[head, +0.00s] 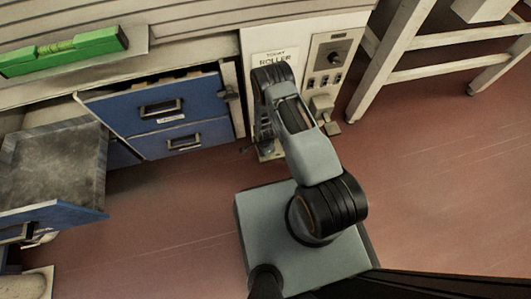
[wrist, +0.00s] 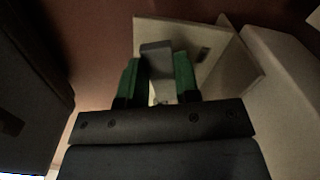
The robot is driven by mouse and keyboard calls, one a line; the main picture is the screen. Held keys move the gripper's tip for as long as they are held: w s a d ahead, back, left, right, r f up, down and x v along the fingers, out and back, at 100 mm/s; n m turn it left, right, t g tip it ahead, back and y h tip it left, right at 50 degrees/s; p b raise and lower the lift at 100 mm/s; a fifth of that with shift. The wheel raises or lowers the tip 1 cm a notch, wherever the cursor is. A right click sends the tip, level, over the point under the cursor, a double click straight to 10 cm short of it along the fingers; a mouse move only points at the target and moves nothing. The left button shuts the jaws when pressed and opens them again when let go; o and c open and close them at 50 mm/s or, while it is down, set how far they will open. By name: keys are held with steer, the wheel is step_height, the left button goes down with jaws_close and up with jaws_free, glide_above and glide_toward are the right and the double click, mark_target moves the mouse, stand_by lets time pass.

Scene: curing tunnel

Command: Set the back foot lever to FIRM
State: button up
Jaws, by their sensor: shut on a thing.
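In the wrist view, my gripper (wrist: 157,72) has its two green fingers closed on the sides of a grey, block-shaped lever end (wrist: 156,49). The lever stands in front of a pale plate (wrist: 222,56) with a small dark slot or mark. I cannot read any FIRM marking, so the lever's setting cannot be told. In the head view, my arm reaches down to the foot of the cream cabinet front (head: 254,45), and it hides most of the gripper and the held lever. A second, beige pedal-like part (head: 322,106) sticks out low on the cabinet, right of my arm.
A control panel (head: 333,58) with a dark knob and several switches is above the beige part. Blue drawers (head: 160,110) stand left, close to my arm. A grey-topped blue open drawer or tray (head: 52,165) is further left. A pale stool frame (head: 395,60) stands right. Red floor is clear at right.

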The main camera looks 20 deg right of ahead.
steer(key=shift+w+a+m+b, duration=0.1)
steer(key=shift+w+m+b, duration=0.25)
steer(key=shift+m, duration=0.6)
steer(key=shift+w+a+m+b, duration=0.1)
steer(key=shift+w+m+b, duration=0.25)
steer(key=shift+m, duration=0.6)
steer(key=o, duration=0.9)
step_height(320, 180, up, 14)
steer(key=p, duration=0.6)
steer(key=shift+f, duration=0.1)
